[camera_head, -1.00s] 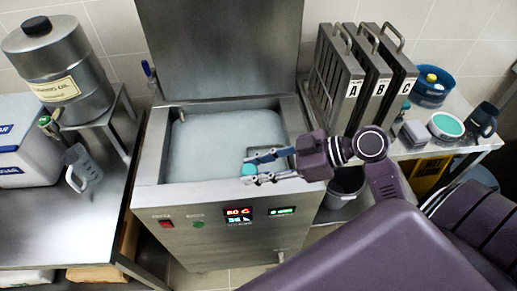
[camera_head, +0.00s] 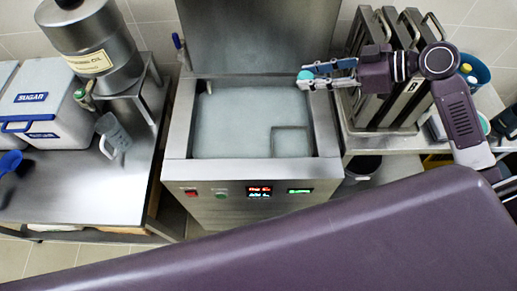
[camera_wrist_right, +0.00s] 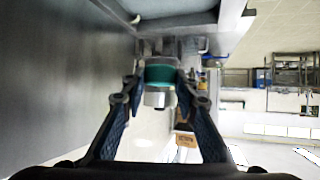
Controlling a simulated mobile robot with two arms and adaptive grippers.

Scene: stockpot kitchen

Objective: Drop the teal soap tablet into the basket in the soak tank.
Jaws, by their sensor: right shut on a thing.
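My right gripper (camera_head: 312,75) is shut on the teal soap tablet (camera_head: 305,75), which shows at its fingertips above the back right of the tank, in front of the raised lid. In the right wrist view the teal tablet (camera_wrist_right: 160,75) sits between the two fingertips. The soak tank (camera_head: 176,130) is open and full of cloudy pale liquid. The basket (camera_head: 290,129) shows as a square metal rim in the right part of the tank, left of and below the gripper in the picture. Its inside is clouded by the liquid. My left gripper is not in view.
The tank's steel lid (camera_head: 240,40) stands upright behind it. Lettered metal racks (camera_head: 408,100), partly hidden by my right arm, stand on the right counter. On the left counter are a sugar box (camera_head: 45,105), a clear jug (camera_head: 112,135) and a steel canister (camera_head: 95,50).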

